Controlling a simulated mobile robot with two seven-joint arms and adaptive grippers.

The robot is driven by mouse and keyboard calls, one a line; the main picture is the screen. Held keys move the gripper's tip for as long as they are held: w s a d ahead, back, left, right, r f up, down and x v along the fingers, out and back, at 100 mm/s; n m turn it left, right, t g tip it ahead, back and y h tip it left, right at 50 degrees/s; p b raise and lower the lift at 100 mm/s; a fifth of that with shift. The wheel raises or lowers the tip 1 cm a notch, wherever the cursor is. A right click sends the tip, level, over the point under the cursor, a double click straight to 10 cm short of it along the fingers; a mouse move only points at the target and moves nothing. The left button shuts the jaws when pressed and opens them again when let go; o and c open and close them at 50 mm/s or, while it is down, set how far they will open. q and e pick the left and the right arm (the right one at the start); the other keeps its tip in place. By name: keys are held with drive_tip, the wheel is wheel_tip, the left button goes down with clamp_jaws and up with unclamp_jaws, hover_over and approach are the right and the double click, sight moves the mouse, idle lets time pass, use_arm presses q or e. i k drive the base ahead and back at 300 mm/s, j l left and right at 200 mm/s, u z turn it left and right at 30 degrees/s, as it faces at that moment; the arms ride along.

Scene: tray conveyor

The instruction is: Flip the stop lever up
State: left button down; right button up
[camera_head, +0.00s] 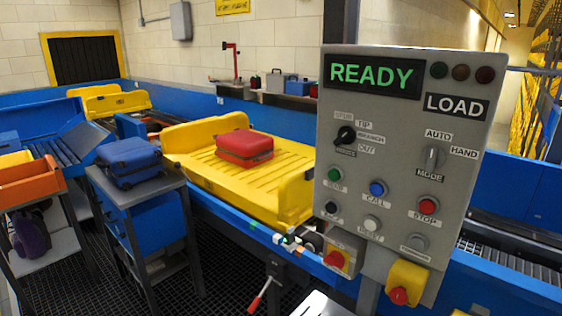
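A lever with a red grip (254,303) hangs on the near side of the blue conveyor frame (235,222), low in the middle of the head view. Its rod slants down and to the left from a dark pivot bracket (276,270). I see no label on it. Neither of my grippers is in view, and nothing touches the lever.
A grey control panel (345,205) reading READY stands at the right. A yellow tray (200,165) carries a red suitcase (244,147). A blue suitcase (130,162) sits on a stand at the left.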

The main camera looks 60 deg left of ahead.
sight(258, 300)
drive_tip(key=u, duration=1.6)
drive_tip(key=j+z, duration=0.15)
drive_tip(key=z, duration=0.2)
drive_tip(key=j+z, duration=0.2)
drive_tip(key=z, duration=0.15)
drive_tip(key=j+z, duration=0.2)
drive_tip(key=z, duration=0.2)
drive_tip(key=j+z, duration=0.1)
drive_tip(key=j, duration=0.35)
drive_tip(key=k+j+z, duration=0.1)
drive_tip(key=j, duration=0.4)
drive_tip(key=k+j+z, duration=0.1)
drive_tip(key=j, duration=0.35)
drive_tip(key=k+j+z, duration=0.1)
drive_tip(key=j, duration=0.35)
